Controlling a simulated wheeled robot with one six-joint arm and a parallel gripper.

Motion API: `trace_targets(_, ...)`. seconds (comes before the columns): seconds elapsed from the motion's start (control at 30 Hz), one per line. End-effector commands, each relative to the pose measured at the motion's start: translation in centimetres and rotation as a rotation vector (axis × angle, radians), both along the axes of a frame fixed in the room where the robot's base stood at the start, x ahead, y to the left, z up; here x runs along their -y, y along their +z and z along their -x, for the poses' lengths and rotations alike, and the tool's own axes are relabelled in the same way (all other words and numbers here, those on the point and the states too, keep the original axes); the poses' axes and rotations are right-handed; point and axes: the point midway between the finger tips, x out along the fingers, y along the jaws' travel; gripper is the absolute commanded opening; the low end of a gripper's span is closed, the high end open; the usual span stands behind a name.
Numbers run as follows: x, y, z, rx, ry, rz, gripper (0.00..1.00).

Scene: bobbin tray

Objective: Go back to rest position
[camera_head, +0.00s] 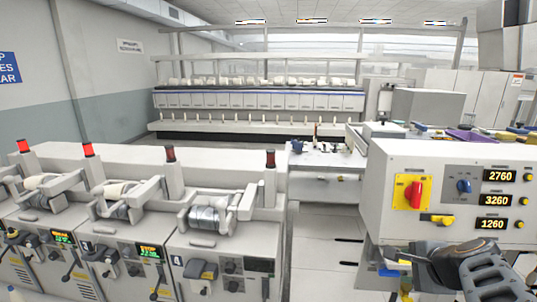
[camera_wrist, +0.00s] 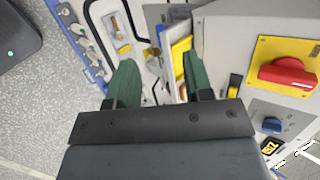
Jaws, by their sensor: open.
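My gripper (camera_wrist: 160,78) shows in the wrist view with its two green fingers spread apart. Nothing is held between them. The fingers point down past the left side of a control cabinet (camera_wrist: 225,35), above a tray-like area with small items. My dark arm (camera_head: 485,272) shows at the lower right of the head view, in front of the cabinet's lower front. The fingertips cannot be made out clearly in the head view.
The cabinet has a red rotary switch (camera_head: 414,192), which also shows in the wrist view (camera_wrist: 288,72), and a blue knob (camera_head: 464,186). Winding machines (camera_head: 205,215) stand at the left. A white workbench (camera_head: 325,160) stands behind. Grey floor (camera_wrist: 40,110) is open at left.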

Motion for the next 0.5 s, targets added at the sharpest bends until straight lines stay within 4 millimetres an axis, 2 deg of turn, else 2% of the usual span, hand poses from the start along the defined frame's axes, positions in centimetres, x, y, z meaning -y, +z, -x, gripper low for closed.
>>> trace_targets(0.03, -2.7, -1.3, 1.1, -0.07, 0.211, 0.155, 0.47)
trace_targets(0.1, -5.4, -3.0, 3.0, -0.162, 0.502, 0.367, 0.47)
trace_targets(0.23, -9.1, -4.9, 6.3, -0.276, 0.984, 0.705, 0.47)
trace_targets(0.33, -11.0, -5.3, 7.6, -0.303, 1.191, 0.864, 0.47)
trace_targets(0.5, -14.1, -4.9, 8.2, -0.246, 1.32, 0.96, 0.47)
